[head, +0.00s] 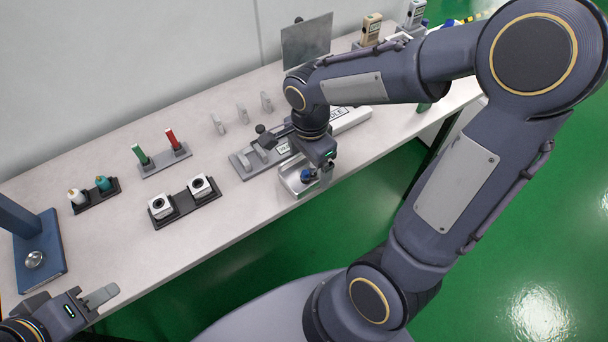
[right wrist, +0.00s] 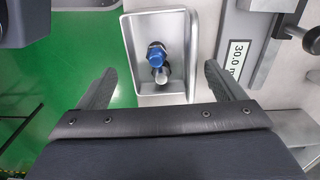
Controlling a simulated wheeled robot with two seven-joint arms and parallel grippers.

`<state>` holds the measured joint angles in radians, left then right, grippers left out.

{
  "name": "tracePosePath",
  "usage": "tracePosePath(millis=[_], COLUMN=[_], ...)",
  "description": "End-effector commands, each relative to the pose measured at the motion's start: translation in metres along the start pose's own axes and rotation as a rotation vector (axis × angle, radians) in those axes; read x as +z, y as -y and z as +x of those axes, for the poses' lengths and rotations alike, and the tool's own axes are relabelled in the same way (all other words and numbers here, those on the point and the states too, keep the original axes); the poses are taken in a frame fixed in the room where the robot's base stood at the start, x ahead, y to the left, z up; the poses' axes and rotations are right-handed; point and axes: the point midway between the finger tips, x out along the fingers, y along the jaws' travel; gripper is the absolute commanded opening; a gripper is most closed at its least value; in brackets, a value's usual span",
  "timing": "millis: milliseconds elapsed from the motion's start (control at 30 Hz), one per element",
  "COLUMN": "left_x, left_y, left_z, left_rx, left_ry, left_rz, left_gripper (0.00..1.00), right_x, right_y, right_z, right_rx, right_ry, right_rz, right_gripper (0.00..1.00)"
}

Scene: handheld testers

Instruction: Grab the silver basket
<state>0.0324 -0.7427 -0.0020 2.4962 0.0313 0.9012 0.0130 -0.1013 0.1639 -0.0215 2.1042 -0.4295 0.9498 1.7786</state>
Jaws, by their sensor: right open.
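The silver basket (head: 287,181) is a shallow rectangular metal tray near the front edge of the table, partly hidden by my right gripper. In the right wrist view the basket (right wrist: 133,62) holds a small blue-capped metal fitting (right wrist: 157,53). My right gripper (right wrist: 159,68) is open, with one finger to each side of the basket's near part; no contact is visible. In the head view, my right gripper (head: 312,184) is over the basket.
A grey fixture (head: 243,166) and a labelled bar (head: 350,119) lie just behind the basket. Two white cube devices (head: 160,206) (head: 199,187) sit on a dark base to its left. A blue stand (head: 40,251) is far left. Green floor is open in front.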

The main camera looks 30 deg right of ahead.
Motion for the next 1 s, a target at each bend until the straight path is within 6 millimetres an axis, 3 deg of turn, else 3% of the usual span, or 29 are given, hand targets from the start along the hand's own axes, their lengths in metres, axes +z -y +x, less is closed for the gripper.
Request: tracePosePath(millis=[133,400,767,1000], left_x=[0.002,0.002,0.002,0.002], left_y=[0.002,0.001,0.001,0.001], left_z=[0.003,0.003,0.003,0.003], left_rx=[0.0,0.0,0.0,0.0], left_ry=[0.0,0.0,0.0,0.0], left_rz=[0.0,0.0,0.0,0.0], left_gripper=[0.36,0.36,0.36,0.36], right_x=[-0.001,0.0,0.0,0.0], right_y=[0.0,0.0,0.0,0.0], right_z=[0.017,0.018,0.018,0.018], right_rx=[0.001,-0.001,-0.002,-0.002], right_ry=[0.0,0.0,0.0,0.0], right_rz=[0.001,0.001,0.0,0.0], right_gripper=[0.89,0.88,0.41,0.41])
